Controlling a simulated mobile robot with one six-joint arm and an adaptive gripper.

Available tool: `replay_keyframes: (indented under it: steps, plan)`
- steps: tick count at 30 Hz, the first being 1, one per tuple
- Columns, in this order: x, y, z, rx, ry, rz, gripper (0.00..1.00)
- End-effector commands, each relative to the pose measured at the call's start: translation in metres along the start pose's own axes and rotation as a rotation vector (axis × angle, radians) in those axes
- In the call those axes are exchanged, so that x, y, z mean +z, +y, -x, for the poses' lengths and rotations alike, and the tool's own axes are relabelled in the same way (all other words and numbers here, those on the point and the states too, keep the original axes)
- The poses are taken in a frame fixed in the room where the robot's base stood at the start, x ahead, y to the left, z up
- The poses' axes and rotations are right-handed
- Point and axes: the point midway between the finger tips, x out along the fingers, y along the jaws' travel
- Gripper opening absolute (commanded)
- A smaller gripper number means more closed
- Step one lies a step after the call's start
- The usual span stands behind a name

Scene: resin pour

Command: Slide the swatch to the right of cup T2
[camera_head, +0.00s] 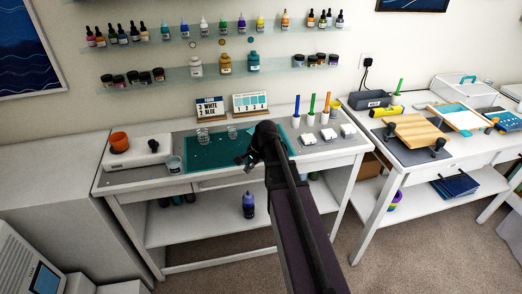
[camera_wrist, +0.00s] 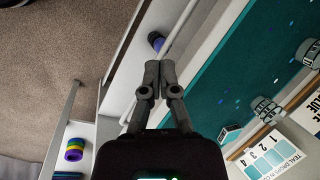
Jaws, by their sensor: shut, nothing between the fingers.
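A small tile with a pale edge and dark teal face, seemingly the swatch (camera_wrist: 228,133), sits by the mat's back edge in the wrist view. A clear cup (camera_wrist: 265,107) stands beside it, and another clear cup (camera_wrist: 308,52) stands farther along. In the head view these cups (camera_head: 232,132) (camera_head: 203,136) stand on the teal mat's back part; the tile lies just right of the nearer one. I cannot read which is T2. My gripper (camera_wrist: 160,64) is shut and empty near the table's front edge, apart from tile and cups; it also shows in the head view (camera_head: 245,162).
A third cup (camera_head: 174,165) stands at the mat's left. Two cards, one with blue patches (camera_head: 250,103), stand behind the mat (camera_head: 205,169). The mat's front middle is mostly clear.

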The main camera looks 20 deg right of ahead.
Motion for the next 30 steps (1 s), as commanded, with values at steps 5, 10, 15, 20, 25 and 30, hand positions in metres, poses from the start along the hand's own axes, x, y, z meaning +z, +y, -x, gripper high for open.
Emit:
replay_keyframes:
  steps: [5,10,15,20,25,30]
  plan:
    - [0.06,0.029,-0.01,0.124,0.025,0.369,0.0]
    - [0.101,0.054,-0.014,0.24,0.028,0.697,0.0]
    - [0.127,0.073,-0.015,0.328,0.017,0.937,0.0]
    - [0.138,0.082,-0.014,0.373,0.006,1.055,0.0]
    - [0.14,0.084,-0.014,0.385,0.003,1.085,0.0]
    - [0.14,0.083,-0.014,0.384,0.004,1.083,0.0]
